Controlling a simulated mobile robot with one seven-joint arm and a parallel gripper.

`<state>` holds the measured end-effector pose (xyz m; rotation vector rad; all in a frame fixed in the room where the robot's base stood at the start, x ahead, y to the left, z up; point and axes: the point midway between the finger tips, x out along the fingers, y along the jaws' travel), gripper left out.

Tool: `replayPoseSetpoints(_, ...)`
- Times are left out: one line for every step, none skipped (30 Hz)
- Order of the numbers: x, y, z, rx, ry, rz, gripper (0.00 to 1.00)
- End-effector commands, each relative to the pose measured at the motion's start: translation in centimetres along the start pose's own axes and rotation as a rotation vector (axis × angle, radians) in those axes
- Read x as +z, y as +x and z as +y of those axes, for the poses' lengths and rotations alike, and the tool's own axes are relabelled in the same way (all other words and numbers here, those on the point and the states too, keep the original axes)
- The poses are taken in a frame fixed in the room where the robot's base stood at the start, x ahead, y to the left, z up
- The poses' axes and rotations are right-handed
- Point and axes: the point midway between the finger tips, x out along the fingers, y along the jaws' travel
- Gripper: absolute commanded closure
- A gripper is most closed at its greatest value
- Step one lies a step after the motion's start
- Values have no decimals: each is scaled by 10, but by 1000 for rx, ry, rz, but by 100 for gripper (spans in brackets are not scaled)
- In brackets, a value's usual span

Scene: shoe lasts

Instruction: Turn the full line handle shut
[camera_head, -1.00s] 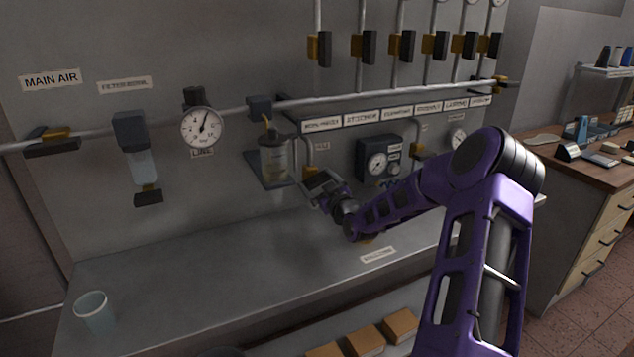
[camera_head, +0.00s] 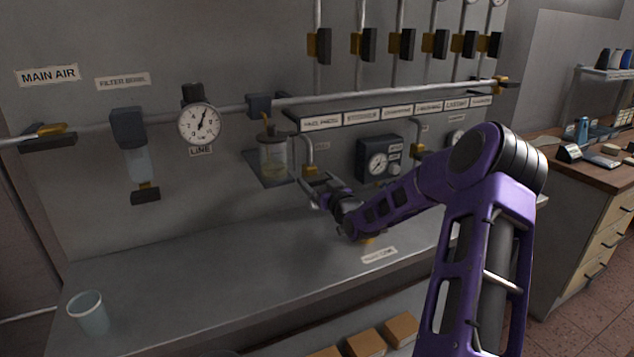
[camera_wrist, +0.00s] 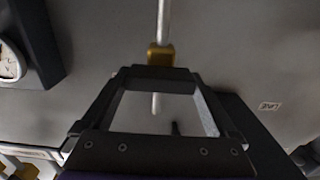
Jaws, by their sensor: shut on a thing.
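The full line valve shows as a brass body (camera_head: 310,170) on a short vertical pipe below the manifold, next to a small label (camera_head: 321,146). In the wrist view its brass body (camera_wrist: 160,54) sits on the pale pipe, and its dark handle (camera_wrist: 158,72) lies crosswise to that pipe, between my fingertips. My gripper (camera_head: 317,187) is at this valve and shut on the handle. It also shows in the wrist view (camera_wrist: 158,84), with one finger at each end of the handle. In the head view my gripper partly hides the handle.
A lubricator bowl (camera_head: 273,155) hangs close to the left of my gripper. A dark regulator box with a gauge (camera_head: 377,164) is close to the right. The bench top (camera_head: 190,265) below is mostly clear, with a cup (camera_head: 89,314) at the front left.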

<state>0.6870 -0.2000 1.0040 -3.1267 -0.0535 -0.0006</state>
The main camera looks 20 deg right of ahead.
Motion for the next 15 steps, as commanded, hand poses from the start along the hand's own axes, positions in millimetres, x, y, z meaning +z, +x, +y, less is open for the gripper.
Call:
replayPoseSetpoints(1,0,0,1,4,-3,5)
replayPoseSetpoints(1,0,0,1,4,-3,0)
replayPoseSetpoints(1,0,0,1,4,-3,0)
replayPoseSetpoints(1,0,0,1,3,-3,0)
replayPoseSetpoints(1,0,0,1,3,-3,0)
replayPoseSetpoints(1,0,0,1,3,-2,0)
replayPoseSetpoints(1,0,0,1,2,-2,0)
replayPoseSetpoints(1,0,0,1,2,-2,0)
replayPoseSetpoints(1,-1,0,1,2,-2,0)
replayPoseSetpoints(1,-1,0,1,2,-2,0)
replayPoseSetpoints(1,-3,0,1,1,-2,0)
replayPoseSetpoints(1,-5,0,1,1,-2,0)
replayPoseSetpoints(1,-8,0,1,1,-2,0)
replayPoseSetpoints(1,-11,0,1,1,-3,0)
replayPoseSetpoints(1,-17,0,1,1,-3,0)
